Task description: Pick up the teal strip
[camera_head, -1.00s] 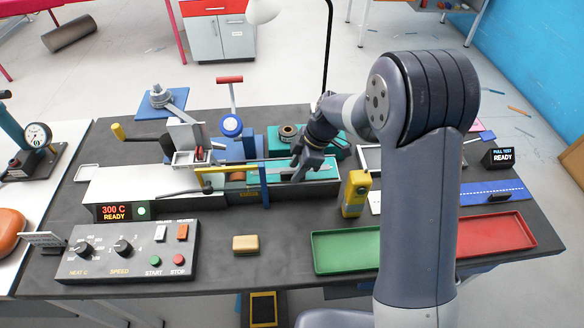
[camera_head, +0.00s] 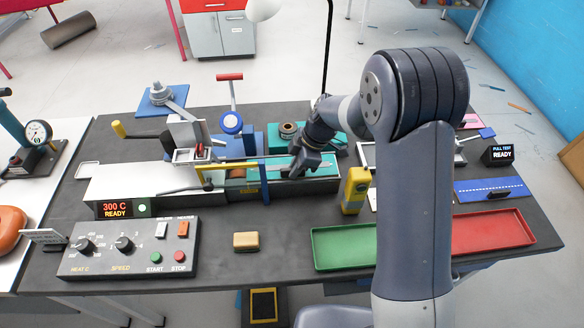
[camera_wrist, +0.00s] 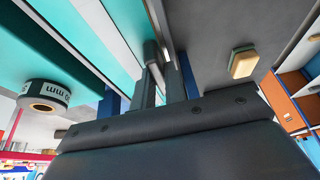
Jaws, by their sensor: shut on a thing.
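The teal strip (camera_head: 322,167) lies along the right part of the long welding machine bed, partly hidden by my gripper. My gripper (camera_head: 297,171) is low over the bed, just right of the blue upright guide (camera_head: 265,185). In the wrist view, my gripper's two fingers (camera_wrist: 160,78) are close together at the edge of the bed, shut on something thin. Teal surfaces (camera_wrist: 88,30) run beside the fingers on their left. The exact grip on the strip is hidden between the fingers.
A tape roll (camera_head: 288,129) stands on a teal block behind the bed. A yellow handheld device (camera_head: 354,190) stands at its right front. Green (camera_head: 345,248) and red (camera_head: 492,233) trays, a tan block (camera_head: 246,240) and the control panel (camera_head: 128,247) lie in front.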

